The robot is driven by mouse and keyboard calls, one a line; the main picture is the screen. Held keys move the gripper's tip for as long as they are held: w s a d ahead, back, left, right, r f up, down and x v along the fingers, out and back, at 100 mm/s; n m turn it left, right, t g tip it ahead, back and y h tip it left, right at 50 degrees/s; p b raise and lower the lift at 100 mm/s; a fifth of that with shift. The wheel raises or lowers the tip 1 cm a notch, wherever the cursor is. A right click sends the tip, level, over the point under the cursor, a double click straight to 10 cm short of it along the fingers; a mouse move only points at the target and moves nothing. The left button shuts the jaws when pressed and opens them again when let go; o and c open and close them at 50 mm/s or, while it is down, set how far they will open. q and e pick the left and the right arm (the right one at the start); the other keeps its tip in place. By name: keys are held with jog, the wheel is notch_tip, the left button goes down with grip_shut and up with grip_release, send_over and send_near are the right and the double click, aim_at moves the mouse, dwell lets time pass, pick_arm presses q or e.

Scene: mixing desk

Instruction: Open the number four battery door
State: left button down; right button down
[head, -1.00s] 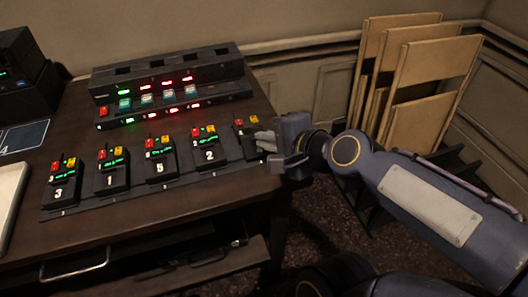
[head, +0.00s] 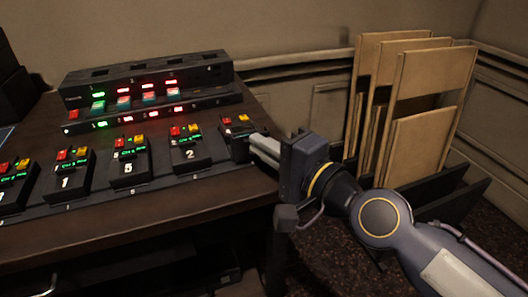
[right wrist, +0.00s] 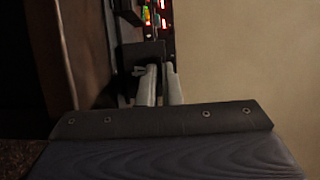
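Small black battery packs stand in a row on a dark strip on the desk, each with a red and a yellow block on top. The pack with number 1 (head: 65,182), the pack with number 5 (head: 128,169) and the pack with number 2 (head: 189,155) are readable. The rightmost pack (head: 232,140) has its number and front covered by my right gripper (head: 258,147). That gripper's pale fingers reach the pack from the right. In the right wrist view, the fingertips (right wrist: 159,70) are close together at a dark block; contact is unclear. My left gripper is out of view.
A black console (head: 150,95) with red and green lights stands behind the packs. The desk's right edge is just under my right gripper. Wooden folding panels (head: 425,110) stand in a dark rack at the right.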

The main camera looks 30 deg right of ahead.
jog(key=c, duration=1.6)
grip_release()
jog(key=s+d+p, duration=0.1)
jog(key=s+p, duration=0.1)
jog(key=s, duration=0.5)
jog(key=shift+s+r, duration=0.15)
jog(key=shift+s, duration=0.2)
jog(key=shift+d, duration=0.1)
